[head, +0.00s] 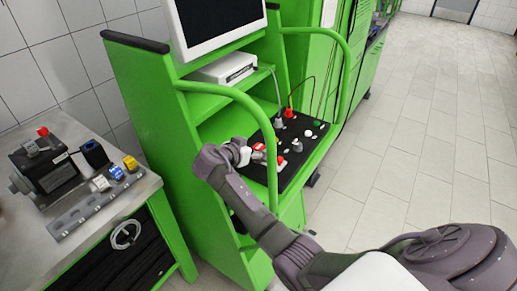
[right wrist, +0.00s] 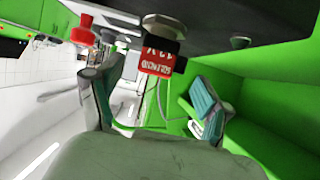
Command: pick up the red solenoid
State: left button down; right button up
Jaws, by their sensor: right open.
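The red solenoid (right wrist: 158,62) shows in the right wrist view as a small red block with upside-down lettering, next to a black part and a metal fitting on the dark panel. In the head view it appears as a small red patch (head: 259,147) at the panel's near-left side, partly hidden by my gripper. My right gripper (head: 246,153) is at the panel's left edge. In the right wrist view its two fingers (right wrist: 155,98) are spread apart, with the solenoid between and beyond them. I see no contact. My left gripper is not in view.
The black panel (head: 307,152) on the green bench holds several knobs, a red plug (head: 289,113) with a cable, and another red-topped part (head: 281,161) near the solenoid. A green curved rail (head: 272,180) runs beside my gripper. A metal table (head: 135,200) with a pump stands left.

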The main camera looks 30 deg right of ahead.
jog(key=shift+x, duration=1.15)
jog(key=shift+s+a, duration=0.1)
jog(key=shift+a, duration=0.05)
jog(key=shift+c, duration=0.2)
jog(key=shift+c, duration=1.4)
jog(key=c, duration=1.1)
jog(key=shift+r, duration=0.1)
